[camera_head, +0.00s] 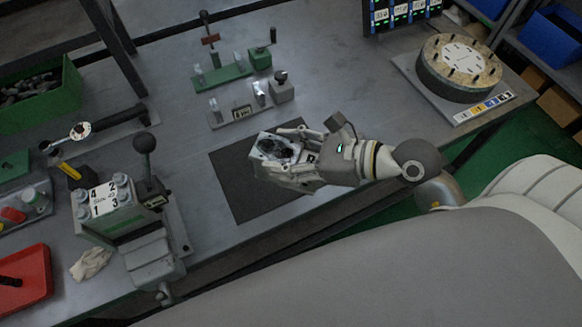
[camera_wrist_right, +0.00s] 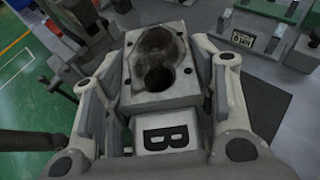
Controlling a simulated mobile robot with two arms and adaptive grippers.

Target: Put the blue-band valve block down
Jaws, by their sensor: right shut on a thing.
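My right gripper (camera_head: 276,150) is shut on a grey metal valve block (camera_head: 268,146), over the dark mat (camera_head: 232,182) on the bench. In the right wrist view the block (camera_wrist_right: 133,82) sits between the two fingers of the gripper (camera_wrist_right: 158,75). Its facing side has a large dark double opening and small corner holes. No blue band shows on the faces I can see. The fingers hide its sides. The gap between block and mat cannot be judged. The mat also shows at the right in the wrist view (camera_wrist_right: 266,105). My left gripper is not in view.
Green and grey toggle-clamp fixtures (camera_head: 222,76) stand behind the mat. A vise-like machine (camera_head: 150,250) with a numbered top stands at the left. A round fixture (camera_head: 455,75) on a plate is at the back right. The mat's left part is bare.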

